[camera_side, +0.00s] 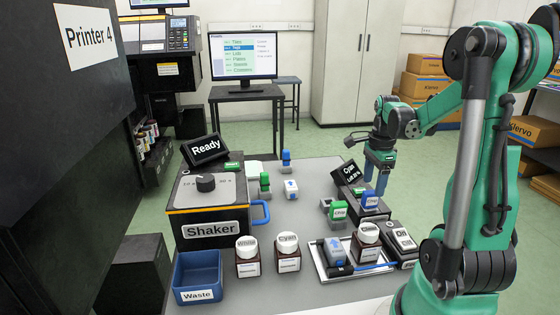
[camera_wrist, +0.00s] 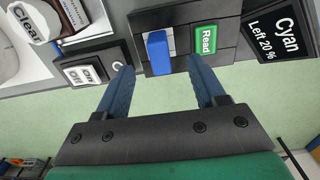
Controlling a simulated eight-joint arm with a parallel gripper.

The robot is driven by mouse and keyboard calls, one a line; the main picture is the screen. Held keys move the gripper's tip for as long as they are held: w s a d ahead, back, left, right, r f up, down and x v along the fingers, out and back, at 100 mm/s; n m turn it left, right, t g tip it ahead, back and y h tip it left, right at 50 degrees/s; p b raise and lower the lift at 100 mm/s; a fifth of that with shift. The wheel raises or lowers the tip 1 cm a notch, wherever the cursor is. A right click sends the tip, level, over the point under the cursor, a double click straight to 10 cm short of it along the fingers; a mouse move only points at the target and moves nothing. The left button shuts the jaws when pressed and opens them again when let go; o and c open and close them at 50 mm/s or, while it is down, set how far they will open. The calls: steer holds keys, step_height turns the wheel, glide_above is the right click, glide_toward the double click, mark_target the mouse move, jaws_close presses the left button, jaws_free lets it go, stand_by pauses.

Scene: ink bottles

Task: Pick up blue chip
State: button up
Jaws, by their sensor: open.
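A blue chip (camera_side: 370,201) with a white label stands upright in a dark reader at the right part of the grey table; its top shows as a blue block in the wrist view (camera_wrist: 158,52). My gripper (camera_side: 377,183) is open and empty, pointing down just above and behind the chip in the side view. In the wrist view, my gripper's two blue fingers (camera_wrist: 161,65) stand apart, with the blue chip in line with the gap, apart from both fingers. How far the tips are above the chip is hard to tell.
A green chip (camera_side: 339,210) stands left of the blue chip. A tilted Cyan display (camera_side: 346,173) stands behind it; a green Read label (camera_wrist: 205,39) sits beside the right finger. Brown bottles (camera_side: 366,242), the Shaker (camera_side: 210,228) and a Waste bin (camera_side: 197,275) occupy the front and left.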

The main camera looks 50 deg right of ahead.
mark_target(372, 192)
steer(key=shift+f, duration=2)
jaws_close()
